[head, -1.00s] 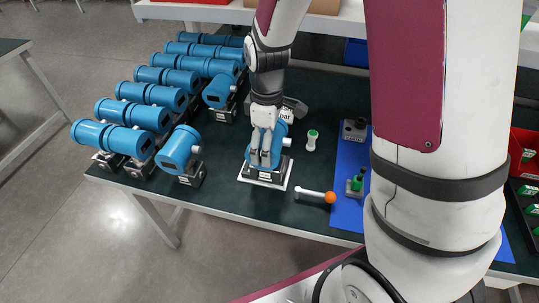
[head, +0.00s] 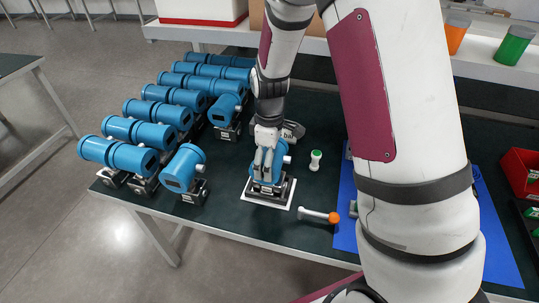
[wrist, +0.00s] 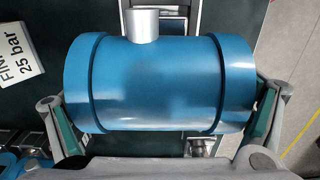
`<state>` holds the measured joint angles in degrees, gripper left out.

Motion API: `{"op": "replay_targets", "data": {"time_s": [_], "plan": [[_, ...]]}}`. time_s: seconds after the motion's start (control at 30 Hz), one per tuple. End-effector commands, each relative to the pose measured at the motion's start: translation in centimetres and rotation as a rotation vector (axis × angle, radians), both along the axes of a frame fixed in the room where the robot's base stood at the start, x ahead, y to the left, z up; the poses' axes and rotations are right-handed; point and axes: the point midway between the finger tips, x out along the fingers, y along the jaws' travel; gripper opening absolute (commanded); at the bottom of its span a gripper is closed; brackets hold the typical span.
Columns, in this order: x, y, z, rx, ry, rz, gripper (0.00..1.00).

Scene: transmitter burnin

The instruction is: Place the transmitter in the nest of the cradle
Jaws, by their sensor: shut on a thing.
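The transmitter is a blue cylinder (wrist: 160,85) with a grey stub (wrist: 142,24) on its side. In the wrist view it fills the middle, with a finger of my gripper (wrist: 162,125) against each end cap. In the head view the transmitter (head: 279,158) is partly hidden behind my gripper (head: 264,165). It is at the cradle (head: 270,189), a dark and metal block on a white plate (head: 266,203). My gripper is shut on the transmitter. I cannot tell whether the transmitter rests fully in the nest, as my gripper covers part of it.
Several other blue transmitters (head: 118,155) stand in cradles to the left. A white and green bottle (head: 315,160) and an orange-tipped tool (head: 318,215) lie to the right, near a blue mat (head: 345,240). Red bins (head: 522,175) are far right.

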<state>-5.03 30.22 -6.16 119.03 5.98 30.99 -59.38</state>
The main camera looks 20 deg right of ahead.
Motion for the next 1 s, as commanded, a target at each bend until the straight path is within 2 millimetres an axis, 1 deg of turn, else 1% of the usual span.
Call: {"op": "replay_targets", "data": {"time_s": [0.1, 0.27, 0.3, 0.33, 0.67, 0.77, 0.87, 1.0], "plan": [[0.2, 0.0, 0.2, 0.000, -0.005, 0.000, 0.32], [0.2, 0.0, -0.1, 0.000, -0.005, 0.000, 0.32], [0.0, 0.0, -0.2, -0.001, -0.001, 0.001, 0.97], [0.0, 0.0, -0.2, -0.001, -0.001, 0.001, 1.00], [0.0, 0.0, -0.1, -0.001, -0.001, 0.001, 1.00], [0.0, 0.0, 0.4, 0.000, -0.002, 0.000, 1.00], [0.1, 0.0, 1.6, 0.000, -0.005, 0.001, 1.00], [0.1, 0.0, 4.3, 0.001, -0.007, 0.001, 1.00]]}}
